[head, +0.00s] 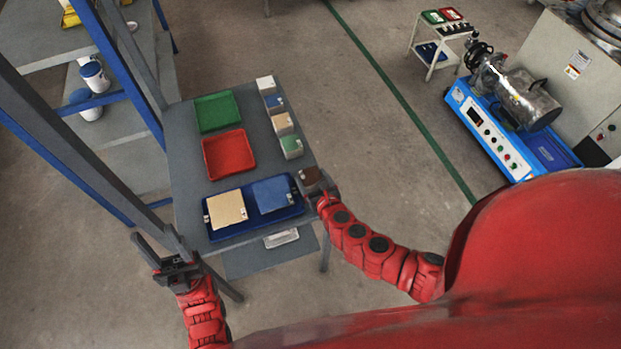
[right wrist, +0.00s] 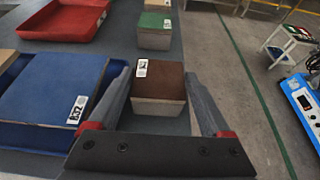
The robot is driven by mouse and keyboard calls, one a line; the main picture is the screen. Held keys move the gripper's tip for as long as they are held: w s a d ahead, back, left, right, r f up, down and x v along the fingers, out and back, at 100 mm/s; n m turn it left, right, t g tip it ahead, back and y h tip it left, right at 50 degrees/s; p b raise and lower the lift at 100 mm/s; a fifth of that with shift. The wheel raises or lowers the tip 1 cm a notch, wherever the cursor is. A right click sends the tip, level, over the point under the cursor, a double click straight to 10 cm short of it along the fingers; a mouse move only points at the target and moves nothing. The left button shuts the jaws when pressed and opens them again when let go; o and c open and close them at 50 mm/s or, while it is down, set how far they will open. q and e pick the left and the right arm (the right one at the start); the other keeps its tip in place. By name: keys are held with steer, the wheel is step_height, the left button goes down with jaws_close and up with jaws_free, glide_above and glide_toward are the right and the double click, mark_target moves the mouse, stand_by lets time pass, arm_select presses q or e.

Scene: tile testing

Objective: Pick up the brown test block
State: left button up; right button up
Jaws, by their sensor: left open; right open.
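The brown test block (head: 311,175) is a small block with a brown top and grey sides, at the right edge of the grey table. In the right wrist view the brown block (right wrist: 159,82) sits between the two fingers of my right gripper (right wrist: 162,95), with its white label at the upper left of its top. My right gripper (head: 318,189) is open around the block; contact with the fingers cannot be made out. My left gripper (head: 162,256) is open and empty, left of the table's front, away from the block.
A blue tray (head: 246,230) with a beige tile (head: 227,208) and a blue tile (head: 272,194) lies left of the block. A green block (head: 291,146) and several others line up behind it. Red (head: 229,153) and green (head: 216,111) trays stand further back. A rack post (head: 100,150) rises at left.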

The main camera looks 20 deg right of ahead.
mark_target(307, 171)
steer(key=x, duration=0.3)
steer(key=shift+w+p, duration=0.15)
steer(key=shift+p, duration=0.15)
steer(key=shift+w+a+f, duration=0.15)
steer(key=shift+w+f, duration=0.15)
steer(key=shift+w, duration=0.2)
jaws_close()
